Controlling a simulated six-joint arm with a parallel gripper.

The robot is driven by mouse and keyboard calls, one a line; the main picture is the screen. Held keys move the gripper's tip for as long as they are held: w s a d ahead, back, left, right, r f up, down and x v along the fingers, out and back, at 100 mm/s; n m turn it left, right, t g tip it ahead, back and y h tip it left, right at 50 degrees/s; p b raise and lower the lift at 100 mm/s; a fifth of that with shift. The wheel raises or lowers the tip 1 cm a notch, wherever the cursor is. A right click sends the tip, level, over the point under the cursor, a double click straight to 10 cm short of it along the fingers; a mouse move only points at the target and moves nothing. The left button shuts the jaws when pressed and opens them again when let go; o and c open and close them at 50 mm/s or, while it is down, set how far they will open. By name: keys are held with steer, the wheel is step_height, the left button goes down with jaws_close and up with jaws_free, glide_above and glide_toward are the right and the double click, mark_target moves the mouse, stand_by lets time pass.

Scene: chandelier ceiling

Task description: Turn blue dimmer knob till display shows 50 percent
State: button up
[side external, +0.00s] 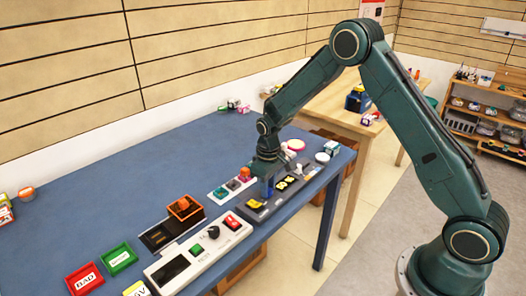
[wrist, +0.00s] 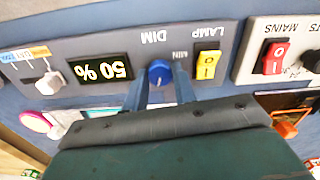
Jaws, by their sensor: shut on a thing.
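The blue dimmer knob (wrist: 160,72) sits on a dark grey panel (wrist: 215,28) in the wrist view, under the printed word DIM. My gripper (wrist: 160,78) is shut on the knob, with one finger on each side of it. The display (wrist: 101,71) beside the knob reads 50 %, upside down in this view. In the side view my gripper (side external: 267,185) points down onto the grey panel (side external: 290,188), and it hides the knob there. The display (side external: 284,184) shows yellow characters too small to read.
A yellow LAMP switch (wrist: 208,64) is close beside the knob. A white panel with a red MAINS switch (wrist: 274,57) adjoins. An orange open box (side external: 184,208) and red and green trays (side external: 118,259) stand on the blue table (side external: 130,200).

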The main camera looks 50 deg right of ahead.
steer(key=shift+n, duration=0.5)
steer(key=o, duration=1)
steer(key=shift+r, duration=0.15)
step_height(320, 180, up, 14)
steer(key=shift+f, duration=0.25)
